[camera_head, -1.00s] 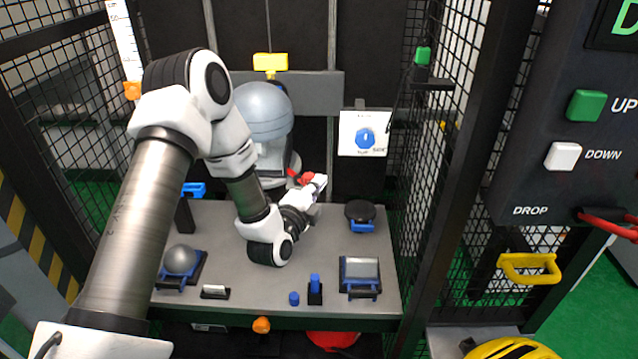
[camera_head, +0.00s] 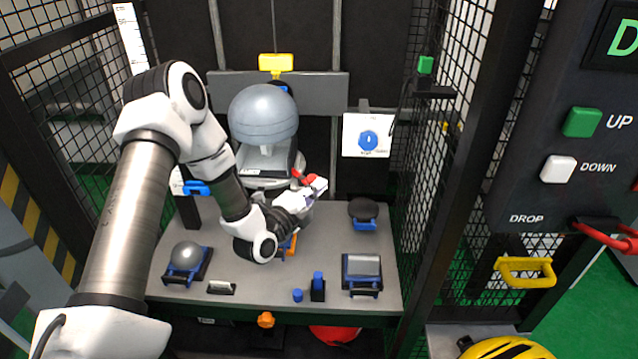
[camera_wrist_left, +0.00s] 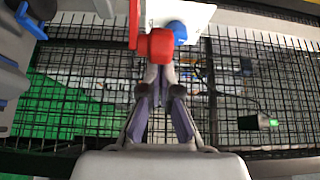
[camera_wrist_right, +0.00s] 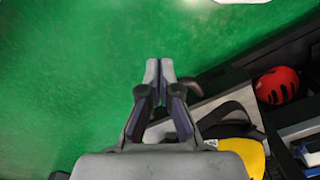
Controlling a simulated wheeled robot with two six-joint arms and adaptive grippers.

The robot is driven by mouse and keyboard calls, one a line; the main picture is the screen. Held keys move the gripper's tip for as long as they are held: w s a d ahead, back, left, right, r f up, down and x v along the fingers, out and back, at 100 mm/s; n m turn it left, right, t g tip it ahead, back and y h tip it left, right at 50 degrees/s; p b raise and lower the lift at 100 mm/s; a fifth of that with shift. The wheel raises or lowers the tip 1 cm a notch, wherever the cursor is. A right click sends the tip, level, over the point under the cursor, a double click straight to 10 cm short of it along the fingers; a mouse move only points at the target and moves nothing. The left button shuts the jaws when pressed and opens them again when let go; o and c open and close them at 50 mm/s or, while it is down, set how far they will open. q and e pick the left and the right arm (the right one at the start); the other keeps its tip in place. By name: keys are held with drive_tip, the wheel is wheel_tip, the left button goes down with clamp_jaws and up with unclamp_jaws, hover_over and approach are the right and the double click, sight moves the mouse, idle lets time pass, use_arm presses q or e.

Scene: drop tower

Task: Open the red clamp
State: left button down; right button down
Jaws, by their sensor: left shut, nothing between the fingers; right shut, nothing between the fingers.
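The red clamp (camera_head: 306,180) sits at the front of the grey headform's stand, mostly behind my left gripper (camera_head: 318,188). In the left wrist view, the red clamp's lever (camera_wrist_left: 155,45) is right at the tips of my left gripper (camera_wrist_left: 160,72). The fingers are together with nothing between them; the tips seem to touch the red end, but I cannot tell for sure. The grey headform (camera_head: 262,112) stands behind my left arm. My right gripper (camera_wrist_right: 158,72) is shut and empty above green floor, outside the head view.
The grey table (camera_head: 220,308) carries a grey ball in a blue holder (camera_head: 186,256), a dark round pad (camera_head: 363,209) and a blue-framed block (camera_head: 361,271). A white card with a blue knob (camera_head: 367,138) hangs behind. Mesh walls flank the table. A control panel (camera_head: 570,195) stands at right.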

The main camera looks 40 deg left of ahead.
use_arm(q)
drive_tip(key=s+a+m+g+h+p, duration=0.3)
drive_tip(key=s+a+m+h+p, duration=0.1)
drive_tip(key=h+p, duration=0.4)
drive_tip(key=a+m+h, duration=0.1)
drive_tip(key=m, duration=0.1)
drive_tip(key=shift+m+h, duration=0.3)
drive_tip(key=shift+h, duration=0.1)
idle(0.3)
drive_tip(key=shift+d+f, duration=0.1)
